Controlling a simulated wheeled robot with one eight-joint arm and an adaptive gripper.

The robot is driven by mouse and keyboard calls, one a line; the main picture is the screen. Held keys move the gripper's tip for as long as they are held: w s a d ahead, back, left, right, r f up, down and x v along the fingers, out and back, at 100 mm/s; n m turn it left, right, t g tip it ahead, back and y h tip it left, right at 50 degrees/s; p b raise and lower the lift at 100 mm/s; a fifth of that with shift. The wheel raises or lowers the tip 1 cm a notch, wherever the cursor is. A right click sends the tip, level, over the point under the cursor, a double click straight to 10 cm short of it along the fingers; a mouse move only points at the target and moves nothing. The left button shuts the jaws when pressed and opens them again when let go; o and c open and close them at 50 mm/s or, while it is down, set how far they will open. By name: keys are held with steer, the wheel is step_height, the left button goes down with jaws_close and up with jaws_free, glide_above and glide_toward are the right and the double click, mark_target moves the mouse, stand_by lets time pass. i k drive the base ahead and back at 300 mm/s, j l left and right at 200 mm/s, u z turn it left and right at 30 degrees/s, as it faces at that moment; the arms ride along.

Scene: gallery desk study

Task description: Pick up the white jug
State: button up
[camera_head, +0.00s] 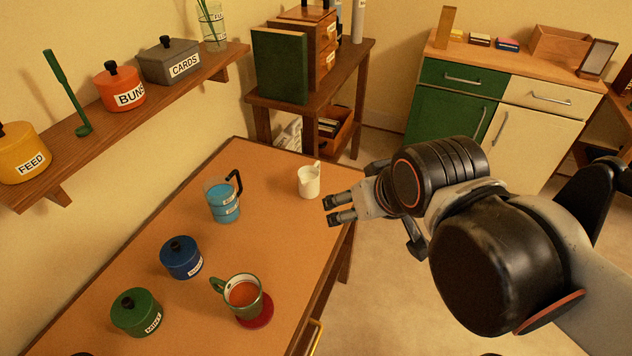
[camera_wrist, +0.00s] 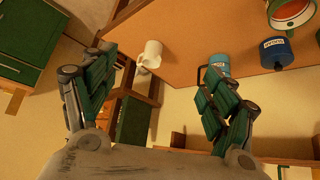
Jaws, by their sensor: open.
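The white jug (camera_head: 309,182) stands upright on the desk (camera_head: 203,285) near its far right corner, with its handle at the upper right. In the wrist view the white jug (camera_wrist: 152,52) appears between and beyond the two fingers, closer to the left finger. My gripper (camera_head: 335,209) is just right of the jug at the desk's right edge in the head view, apart from it. In the wrist view my gripper (camera_wrist: 160,95) has its fingers spread wide with nothing between them.
A blue glass pitcher (camera_head: 223,203) with a black handle stands left of the jug. A blue pot (camera_head: 181,258), a green pot (camera_head: 136,313) and a green mug (camera_head: 243,296) on a red coaster are nearer. A wall shelf (camera_head: 120,118) runs along the left. The desk around the jug is clear.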

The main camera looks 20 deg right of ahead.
mark_target(309, 176)
steer(key=i+l+u, duration=0.2)
steer(key=i+l, duration=0.15)
steer(key=l, duration=0.3)
steer(key=i+l+u, duration=0.1)
steer(key=l, duration=0.25)
steer(key=i+l+u, duration=0.1)
steer(key=i+l, duration=0.15)
steer(key=l, duration=0.15)
steer(key=i+l+u, duration=0.15)
steer(key=l, duration=0.2)
